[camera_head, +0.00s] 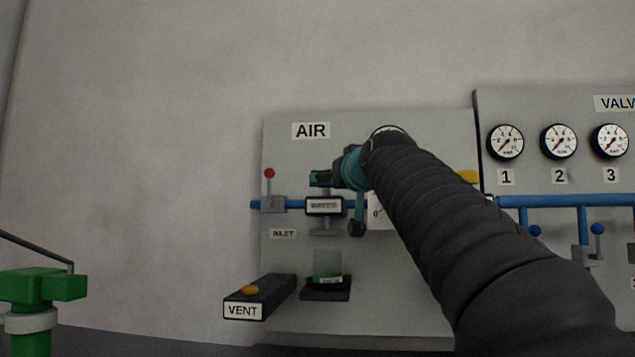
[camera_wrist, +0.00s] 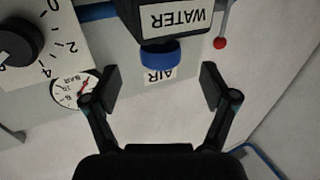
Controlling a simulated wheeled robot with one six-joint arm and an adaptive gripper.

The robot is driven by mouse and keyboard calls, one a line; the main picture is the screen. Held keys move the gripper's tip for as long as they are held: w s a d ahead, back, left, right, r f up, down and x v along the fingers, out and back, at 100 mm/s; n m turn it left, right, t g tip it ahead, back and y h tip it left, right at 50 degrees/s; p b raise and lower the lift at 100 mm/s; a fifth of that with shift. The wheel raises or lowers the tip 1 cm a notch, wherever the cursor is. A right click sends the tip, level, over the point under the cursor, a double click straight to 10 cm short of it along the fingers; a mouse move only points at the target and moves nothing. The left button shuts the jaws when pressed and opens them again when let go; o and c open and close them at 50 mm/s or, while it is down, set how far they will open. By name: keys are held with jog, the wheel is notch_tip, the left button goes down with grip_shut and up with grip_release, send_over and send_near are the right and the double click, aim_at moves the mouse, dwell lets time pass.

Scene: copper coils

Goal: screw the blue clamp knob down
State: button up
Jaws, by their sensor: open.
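The blue clamp knob (camera_wrist: 160,53) is a short round cap on the dark filter body labelled WATER (camera_wrist: 175,20), which appears upside down in the wrist view. My gripper (camera_wrist: 159,82) is open and empty. Its two fingers stand on either side of the knob's line, with the knob a little beyond the fingertips and not touched. In the head view, my gripper (camera_head: 338,203) is at the WATER-labelled body (camera_head: 325,206) on the AIR panel (camera_head: 400,310). I cannot make out the knob clearly there, since my fingers and arm cover that area.
A red-tipped lever (camera_head: 269,174) stands on the blue pipe at left; it also shows in the wrist view (camera_wrist: 219,42). A clear bowl (camera_head: 327,264) sits on a dark shelf below. The VENT block (camera_head: 262,295) juts out. A black dial knob (camera_wrist: 18,43) is near my gripper.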

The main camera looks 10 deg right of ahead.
aim_at(326, 187)
jog(key=w, duration=0.2)
jog(key=w+p, duration=0.1)
jog(key=w, duration=0.4)
jog(key=shift+w+a+p, duration=0.25)
jog(key=shift+a+p, duration=0.05)
jog(key=shift+p, duration=0.1)
jog(key=c, duration=1.2)
